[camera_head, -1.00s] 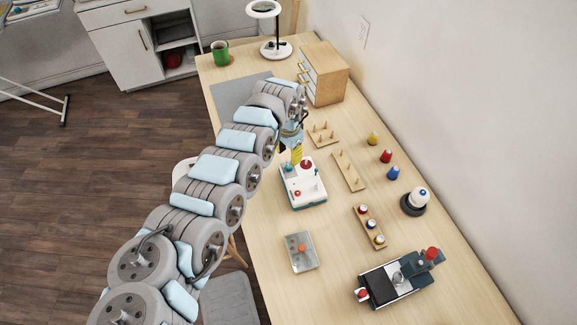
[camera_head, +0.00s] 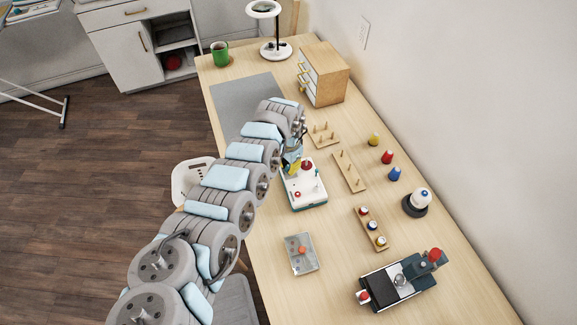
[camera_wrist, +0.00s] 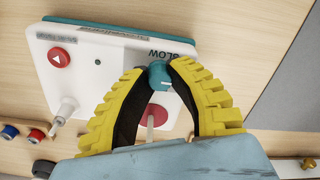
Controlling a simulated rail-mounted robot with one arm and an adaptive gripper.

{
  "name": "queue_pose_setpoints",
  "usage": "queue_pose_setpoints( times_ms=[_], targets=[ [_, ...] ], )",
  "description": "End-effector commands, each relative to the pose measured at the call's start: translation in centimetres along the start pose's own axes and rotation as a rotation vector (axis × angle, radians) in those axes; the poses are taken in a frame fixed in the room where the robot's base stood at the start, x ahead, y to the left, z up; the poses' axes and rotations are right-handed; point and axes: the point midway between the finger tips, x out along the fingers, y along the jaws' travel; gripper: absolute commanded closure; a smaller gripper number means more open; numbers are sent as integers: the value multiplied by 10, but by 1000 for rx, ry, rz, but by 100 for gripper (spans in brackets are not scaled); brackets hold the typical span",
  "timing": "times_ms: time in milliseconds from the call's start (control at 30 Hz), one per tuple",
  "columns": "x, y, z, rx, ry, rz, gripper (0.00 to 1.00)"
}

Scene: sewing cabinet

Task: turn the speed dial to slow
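The teal speed dial (camera_wrist: 159,74) sits on the white panel (camera_wrist: 110,70) of a small control box, just below the word SLOW in the wrist view. A pale mark shows on its lower right side. My gripper (camera_wrist: 158,70) has its two yellow fingers on either side of the dial, and the tips appear to touch it. In the head view the white box (camera_head: 310,194) stands on the table with my gripper (camera_head: 291,168) at its far left corner. The dial cannot be made out there.
Peg racks (camera_head: 348,170) stand to the right. A metal plate with an orange knob (camera_head: 301,252) lies nearer.

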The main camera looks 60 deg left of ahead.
Motion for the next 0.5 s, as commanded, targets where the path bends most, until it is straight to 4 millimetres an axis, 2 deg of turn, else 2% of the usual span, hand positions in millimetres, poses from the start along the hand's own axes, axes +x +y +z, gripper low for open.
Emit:
queue_pose_setpoints(
  times_ms=[500],
  targets=[
    [-3,0,0,-57,0,0,100]
  ],
)
